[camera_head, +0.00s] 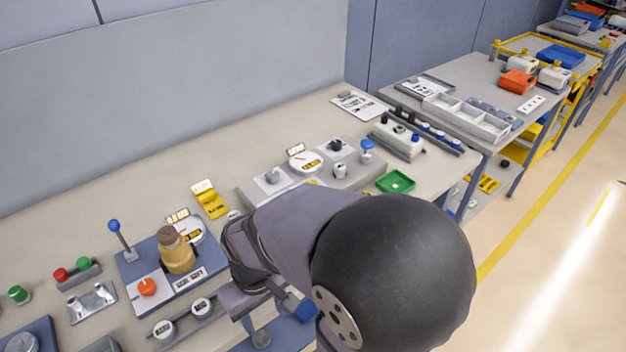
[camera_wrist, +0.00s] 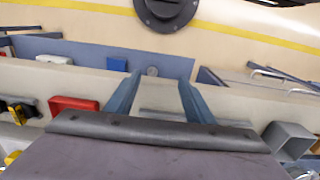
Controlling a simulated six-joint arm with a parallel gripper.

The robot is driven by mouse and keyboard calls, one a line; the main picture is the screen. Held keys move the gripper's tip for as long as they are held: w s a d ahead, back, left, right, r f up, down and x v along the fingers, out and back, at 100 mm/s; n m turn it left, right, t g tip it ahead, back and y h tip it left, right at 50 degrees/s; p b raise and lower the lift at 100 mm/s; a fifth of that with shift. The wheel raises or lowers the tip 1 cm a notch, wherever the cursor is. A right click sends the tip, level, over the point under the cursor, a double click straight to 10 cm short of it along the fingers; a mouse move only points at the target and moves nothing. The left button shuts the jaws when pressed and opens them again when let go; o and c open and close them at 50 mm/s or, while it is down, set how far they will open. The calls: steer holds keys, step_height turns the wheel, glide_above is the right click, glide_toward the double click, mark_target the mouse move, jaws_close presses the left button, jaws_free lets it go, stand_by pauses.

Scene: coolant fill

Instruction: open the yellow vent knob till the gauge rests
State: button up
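A brass-yellow fitting with a brown top (camera_head: 176,252) stands on a blue base plate at the left of the bench in the head view. A white round gauge (camera_head: 190,230) is behind it, partly covered; its needle is too small to read. An orange knob (camera_head: 147,286) is on a white block in front. I cannot tell for certain which part is the yellow vent knob. My gripper (camera_wrist: 159,90) shows two blue fingers, apart with nothing between them, in the wrist view. In the head view my arm hides much of the bench beside the fitting.
A blue-topped lever (camera_head: 115,227) stands at the plate's left. Red and green buttons (camera_head: 77,272) lie farther left. A grey panel with a second gauge (camera_head: 305,162) and a green tray (camera_head: 395,182) are to the right. A red tray (camera_wrist: 73,106) shows in the wrist view.

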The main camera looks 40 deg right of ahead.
steer(key=w+d+r+m+p, duration=0.1)
steer(key=w+r+m+p, duration=0.1)
steer(key=r+p, duration=0.55)
steer(key=w+d+r+m+p, duration=0.1)
steer(key=w+r+m+p, duration=0.1)
steer(key=r+p, duration=0.6)
steer(key=m+t+y+b, duration=0.35)
steer(key=m+b, duration=0.45)
steer(key=m, duration=1.7)
glide_toward(312, 184)
steer(key=shift+h, duration=0.45)
steer(key=shift+a+p+x, duration=0.15)
steer(key=shift+p+x, duration=0.45)
steer(key=shift+x, duration=1.5)
steer(key=shift+a+p+x, duration=0.15)
steer(key=shift+p+x, duration=0.4)
steer(key=shift+x, duration=1.5)
steer(key=shift+c, duration=0.3)
steer(key=c, duration=1)
